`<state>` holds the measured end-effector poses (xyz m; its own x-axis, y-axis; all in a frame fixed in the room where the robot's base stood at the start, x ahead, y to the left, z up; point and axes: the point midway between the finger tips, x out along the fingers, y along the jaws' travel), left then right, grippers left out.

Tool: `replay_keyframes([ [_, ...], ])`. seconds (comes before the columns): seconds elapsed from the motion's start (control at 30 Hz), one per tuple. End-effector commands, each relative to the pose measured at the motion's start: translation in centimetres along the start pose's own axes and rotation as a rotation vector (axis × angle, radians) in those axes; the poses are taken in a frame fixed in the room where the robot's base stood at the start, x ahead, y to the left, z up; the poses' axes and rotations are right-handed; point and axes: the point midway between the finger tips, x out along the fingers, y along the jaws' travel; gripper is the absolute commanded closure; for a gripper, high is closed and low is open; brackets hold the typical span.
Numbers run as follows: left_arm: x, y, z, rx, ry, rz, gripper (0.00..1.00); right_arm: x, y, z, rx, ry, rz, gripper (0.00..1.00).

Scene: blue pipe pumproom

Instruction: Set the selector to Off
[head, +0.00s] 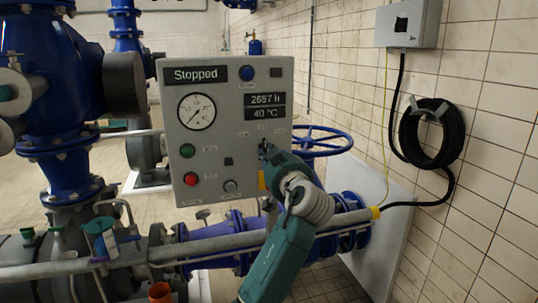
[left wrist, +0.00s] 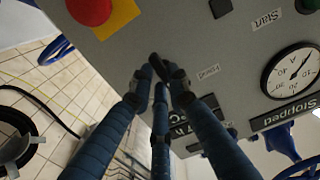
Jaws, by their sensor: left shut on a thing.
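The grey control panel (head: 230,110) stands in the middle of the head view, and its face fills much of the left wrist view (left wrist: 225,60). My left gripper (head: 266,150) reaches the right half of the panel, below the display. In the left wrist view its fingers (left wrist: 160,75) are closed together at the panel face, shut on a small dark part, apparently the selector knob. The fingers cover the knob, so its pointing direction is hidden. Small labels (left wrist: 208,72) sit beside the fingertips, too blurred to read. My right gripper is not in view.
The panel has a "Stopped" sign (head: 195,75), a gauge (head: 197,111), a green button (head: 187,151) and a red button (head: 191,179). A red mushroom button (left wrist: 90,8) on yellow is close to the fingers. A blue handwheel (head: 325,140) stands right behind the panel.

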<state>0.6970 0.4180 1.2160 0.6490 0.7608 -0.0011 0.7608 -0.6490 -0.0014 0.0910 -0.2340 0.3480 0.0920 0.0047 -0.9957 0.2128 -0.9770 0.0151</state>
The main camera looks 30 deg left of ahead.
Motion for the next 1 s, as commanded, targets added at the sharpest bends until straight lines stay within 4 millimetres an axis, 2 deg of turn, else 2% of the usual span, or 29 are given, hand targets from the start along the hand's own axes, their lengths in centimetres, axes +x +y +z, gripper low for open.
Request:
replay_keyframes([
  [0.03, 0.0, 0.0, -0.1, -0.001, 0.003, 0.000, 0.80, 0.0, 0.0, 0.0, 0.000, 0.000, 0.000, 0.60],
  [0.1, 0.0, 0.0, -0.1, -0.001, 0.003, 0.000, 0.66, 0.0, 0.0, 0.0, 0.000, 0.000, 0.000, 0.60],
  [0.13, 0.0, 0.0, -0.1, -0.001, 0.003, 0.000, 0.65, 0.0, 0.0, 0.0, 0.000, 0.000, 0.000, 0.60],
  [0.4, -0.1, 0.0, -0.1, -0.001, 0.001, 0.000, 0.65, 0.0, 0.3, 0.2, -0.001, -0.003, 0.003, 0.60],
  [0.53, -0.9, 0.1, 0.0, -0.001, 0.000, 0.002, 0.65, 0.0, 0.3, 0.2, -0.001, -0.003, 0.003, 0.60],
  [1.0, -10.0, 0.1, 0.1, -0.002, 0.000, 0.003, 0.65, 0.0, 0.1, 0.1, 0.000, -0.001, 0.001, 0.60],
])
